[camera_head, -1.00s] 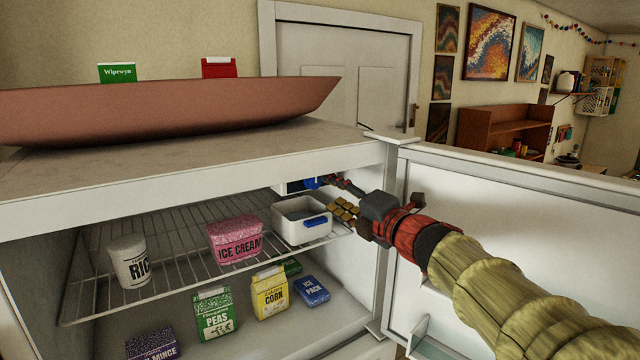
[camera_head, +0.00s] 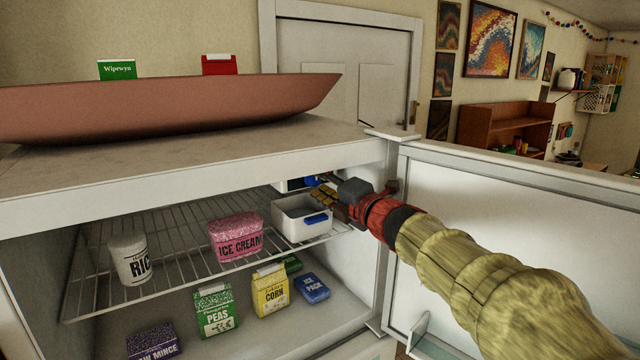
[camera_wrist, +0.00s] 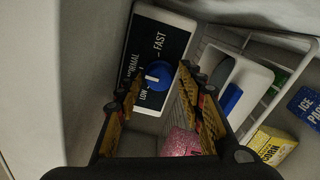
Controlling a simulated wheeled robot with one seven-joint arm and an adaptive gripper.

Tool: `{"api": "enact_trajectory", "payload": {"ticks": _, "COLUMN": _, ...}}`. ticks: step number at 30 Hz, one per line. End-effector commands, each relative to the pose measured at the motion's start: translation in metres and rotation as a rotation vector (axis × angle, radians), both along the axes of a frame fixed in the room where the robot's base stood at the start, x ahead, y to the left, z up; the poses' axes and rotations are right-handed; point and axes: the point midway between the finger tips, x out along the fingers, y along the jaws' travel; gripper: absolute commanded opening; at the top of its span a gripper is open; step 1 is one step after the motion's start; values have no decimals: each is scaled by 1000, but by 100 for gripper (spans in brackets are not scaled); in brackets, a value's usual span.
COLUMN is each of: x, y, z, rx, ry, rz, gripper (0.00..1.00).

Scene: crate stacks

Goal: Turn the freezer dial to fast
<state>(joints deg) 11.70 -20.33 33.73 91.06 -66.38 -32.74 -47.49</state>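The freezer dial is a blue round knob (camera_wrist: 158,76) with a white mark, on a dark panel (camera_wrist: 174,40) lettered FAST, NORMAL and LOW. The mark points toward the NORMAL and LOW side, away from FAST; exactly which I cannot tell. In the head view the dial (camera_head: 312,181) is under the freezer's top at the back right, partly hidden by my gripper. My gripper (camera_wrist: 163,88) is open, its yellow-padded fingers on either side of the dial in the wrist view. Contact cannot be made out. It also shows in the head view (camera_head: 324,190).
A white bin with a blue handle (camera_head: 289,226) sits on the wire shelf (camera_head: 185,262) just below my gripper. An ice cream tub (camera_head: 235,238) and a rice tub (camera_head: 130,259) stand on the shelf. The open freezer door (camera_head: 500,215) is at the right, behind my arm.

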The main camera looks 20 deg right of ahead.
Motion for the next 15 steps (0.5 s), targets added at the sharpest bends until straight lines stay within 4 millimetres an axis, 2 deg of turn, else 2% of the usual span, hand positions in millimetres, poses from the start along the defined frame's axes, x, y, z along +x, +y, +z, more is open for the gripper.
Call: {"api": "enact_trajectory", "payload": {"ticks": 15, "x": 0, "y": 0, "z": 0, "rx": 0, "ry": 1, "rz": 0, "gripper": 7}}
